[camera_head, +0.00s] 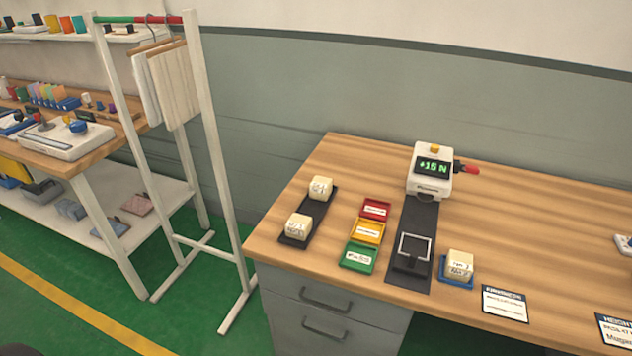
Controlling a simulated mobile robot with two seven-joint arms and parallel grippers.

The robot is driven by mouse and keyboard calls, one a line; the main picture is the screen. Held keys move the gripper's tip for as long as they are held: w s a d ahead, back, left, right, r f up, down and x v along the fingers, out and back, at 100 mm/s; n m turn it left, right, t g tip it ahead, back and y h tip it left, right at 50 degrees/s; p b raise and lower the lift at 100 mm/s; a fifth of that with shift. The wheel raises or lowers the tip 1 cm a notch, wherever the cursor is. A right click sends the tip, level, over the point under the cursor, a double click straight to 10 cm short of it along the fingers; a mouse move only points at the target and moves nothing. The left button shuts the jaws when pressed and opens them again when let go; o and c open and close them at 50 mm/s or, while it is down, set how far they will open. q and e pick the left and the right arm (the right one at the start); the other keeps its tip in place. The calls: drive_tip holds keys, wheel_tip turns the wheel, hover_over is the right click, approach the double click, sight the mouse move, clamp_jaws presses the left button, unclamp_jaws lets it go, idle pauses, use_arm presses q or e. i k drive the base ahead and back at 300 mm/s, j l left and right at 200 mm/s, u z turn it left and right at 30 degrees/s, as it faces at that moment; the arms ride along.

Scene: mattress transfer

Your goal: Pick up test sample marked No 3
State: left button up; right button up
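Three cream test sample blocks with handwritten marks are on the wooden workbench (530,218). One block (321,188) sits at the far end of a black tray (310,211), and another block (298,226) sits at its near end. A third block (460,264) sits on a small blue tray (457,285) to the right of the test device. The marks are too small to read surely, so I cannot tell which block is No 3. Neither of my grippers shows in the head view.
Red (376,209), yellow (368,231) and green (358,257) trays lie in a row beside the test device (431,171), whose display reads about +15 N. Label cards (505,303) lie at the front right. A white rack (207,120) stands left of the bench, with green floor between.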

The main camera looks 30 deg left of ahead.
sight(321, 188)
drive_tip(key=i+j+z, duration=0.2)
drive_tip(key=j, duration=1.2)
drive_tip(key=j+z, duration=0.25)
drive_tip(key=j, duration=1.6)
drive_tip(key=i+j+z, duration=0.1)
drive_tip(key=j, duration=0.4)
